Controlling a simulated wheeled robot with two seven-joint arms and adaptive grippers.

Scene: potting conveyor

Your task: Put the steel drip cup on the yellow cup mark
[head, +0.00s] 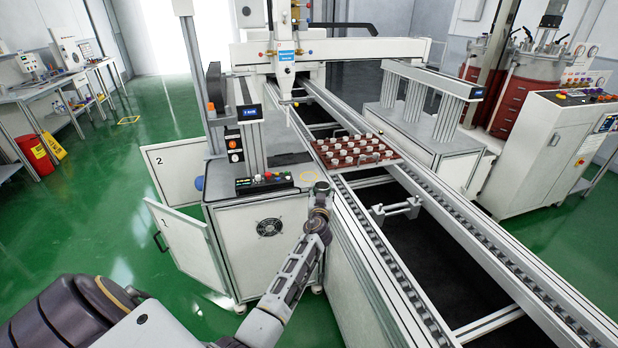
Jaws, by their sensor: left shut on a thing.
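The yellow cup mark (309,176) is a thin ring on the white cabinet's top, beside the conveyor rail. My left gripper (320,190) is at the end of my arm, just right of and nearer than the ring. It is shut on a small, round, greyish thing, which I take to be the steel drip cup (321,186). The cup is small in view and partly hidden by the gripper. I cannot tell whether it touches the cabinet top. My right gripper is not in view.
A button panel (264,182) stands left of the ring on the cabinet top. The conveyor rail (365,235) runs close on the right. A red-brown tray (352,153) of white parts sits across the rails. Two cabinet doors (180,245) hang open at left.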

